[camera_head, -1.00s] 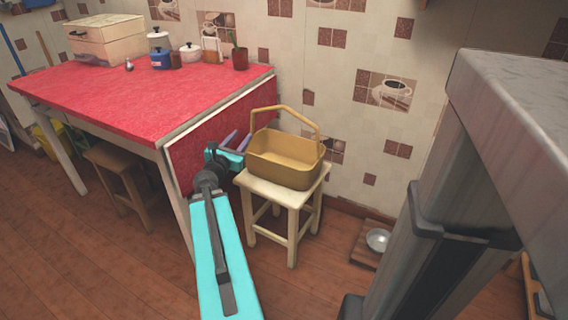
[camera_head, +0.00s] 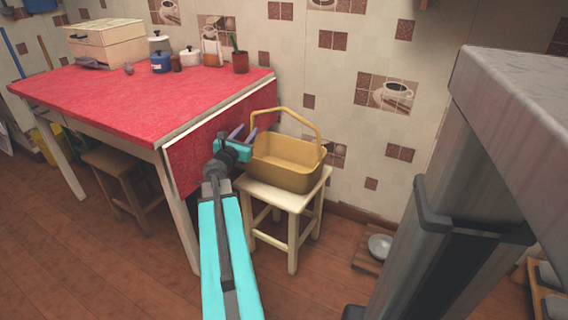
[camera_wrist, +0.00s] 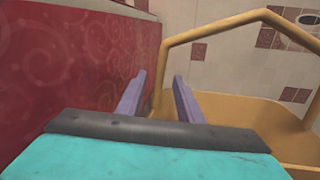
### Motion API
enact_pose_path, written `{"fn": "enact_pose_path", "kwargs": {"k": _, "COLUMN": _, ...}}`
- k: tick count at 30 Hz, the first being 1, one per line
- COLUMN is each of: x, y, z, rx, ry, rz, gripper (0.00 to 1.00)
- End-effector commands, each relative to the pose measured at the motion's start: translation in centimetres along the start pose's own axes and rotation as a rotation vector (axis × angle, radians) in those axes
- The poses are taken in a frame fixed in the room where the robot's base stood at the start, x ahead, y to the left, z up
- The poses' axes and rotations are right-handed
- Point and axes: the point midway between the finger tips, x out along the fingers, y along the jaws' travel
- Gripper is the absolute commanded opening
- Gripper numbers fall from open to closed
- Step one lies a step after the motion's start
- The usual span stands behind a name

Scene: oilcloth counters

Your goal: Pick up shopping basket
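The shopping basket (camera_head: 287,166) is yellow-brown with an upright angular handle. It stands on a small cream stool (camera_head: 287,196) beside the red-covered table. My gripper (camera_head: 243,132) is at the basket's left side, near the left foot of the handle. In the wrist view, the basket (camera_wrist: 238,108) fills the right side, and its handle rises past the right finger. The two purple fingers (camera_wrist: 156,98) are apart, so my gripper is open. The left post of the handle shows between and beyond the fingers; I cannot tell whether they touch it.
The red table (camera_head: 130,95) holds a wooden box (camera_head: 105,42), canisters and a potted plant (camera_head: 240,60). Its hanging red side (camera_wrist: 75,75) is close on the left of my gripper. A metal bowl (camera_head: 380,246) is on the floor at right. The tiled wall is behind.

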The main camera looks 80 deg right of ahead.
Motion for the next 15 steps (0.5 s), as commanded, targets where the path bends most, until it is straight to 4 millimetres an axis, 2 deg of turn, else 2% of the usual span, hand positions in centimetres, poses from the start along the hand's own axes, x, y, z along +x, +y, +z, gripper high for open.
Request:
{"fn": "enact_pose_path", "kwargs": {"k": 8, "x": 0.0, "y": 0.0, "z": 0.0, "rx": 0.000, "ry": 0.000, "rz": 0.000, "gripper": 0.34}}
{"fn": "enact_pose_path", "kwargs": {"k": 15, "x": 1.3, "y": 0.0, "z": -0.2, "rx": 0.000, "ry": -0.001, "rz": 0.000, "gripper": 0.34}}
